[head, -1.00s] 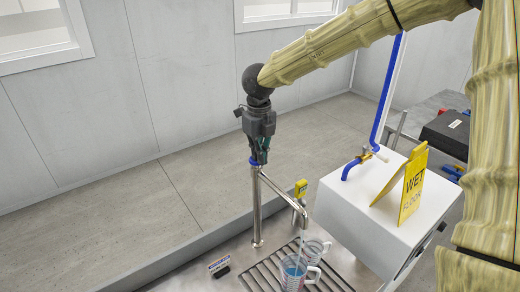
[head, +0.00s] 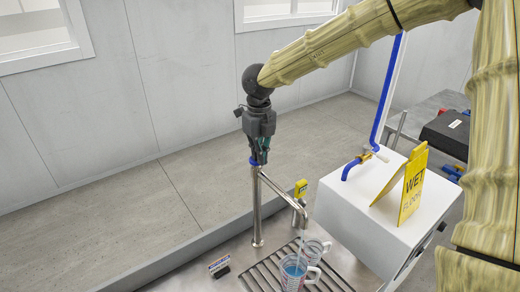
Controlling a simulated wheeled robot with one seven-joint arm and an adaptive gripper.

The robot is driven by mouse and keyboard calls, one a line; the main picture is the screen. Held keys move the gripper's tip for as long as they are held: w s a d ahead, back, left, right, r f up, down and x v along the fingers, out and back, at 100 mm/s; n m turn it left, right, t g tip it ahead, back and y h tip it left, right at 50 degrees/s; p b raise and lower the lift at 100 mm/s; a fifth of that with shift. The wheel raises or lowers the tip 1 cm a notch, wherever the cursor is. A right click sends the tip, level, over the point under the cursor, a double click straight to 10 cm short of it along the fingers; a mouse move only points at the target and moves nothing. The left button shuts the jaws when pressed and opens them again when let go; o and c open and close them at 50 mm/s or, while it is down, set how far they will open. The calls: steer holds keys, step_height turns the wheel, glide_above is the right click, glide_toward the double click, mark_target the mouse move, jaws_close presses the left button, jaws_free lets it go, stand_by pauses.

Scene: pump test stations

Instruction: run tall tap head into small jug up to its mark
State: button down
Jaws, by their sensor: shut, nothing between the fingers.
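The tall tap (head: 258,212) is a steel post with a spout (head: 287,203) reaching right and down over the drain grate. My gripper (head: 260,160) is shut at the top of the post, with its fingertips at the tap's blue head (head: 254,162); I cannot tell how firmly they touch. A thin stream (head: 301,243) seems to fall from the spout into the front jug (head: 293,274). That jug is clear, with a handle at right and bluish water inside. A second clear jug (head: 317,250) stands just behind it. The mark on the jugs is too small to read.
The drain grate (head: 262,281) lies in the steel counter (head: 190,282). A small labelled block (head: 219,267) stands at left, and a yellow-topped item (head: 301,188) behind the spout. A white box (head: 365,215) at right bears a yellow wet-floor sign (head: 412,187) and a blue tap (head: 352,168).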

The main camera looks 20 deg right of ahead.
steer(key=shift+s+f, duration=0.1)
steer(key=shift+f, duration=0.05)
step_height(320, 180, up, 4)
steer(key=p, duration=0.4)
steer(key=shift+r, duration=0.25)
steer(key=shift+w+r, duration=0.1)
steer(key=shift+w, duration=0.1)
step_height(320, 180, up, 10)
steer(key=b, duration=0.3)
steer(key=shift+f+b, duration=0.2)
steer(key=shift+b, duration=0.2)
steer(key=shift+s+d, duration=0.1)
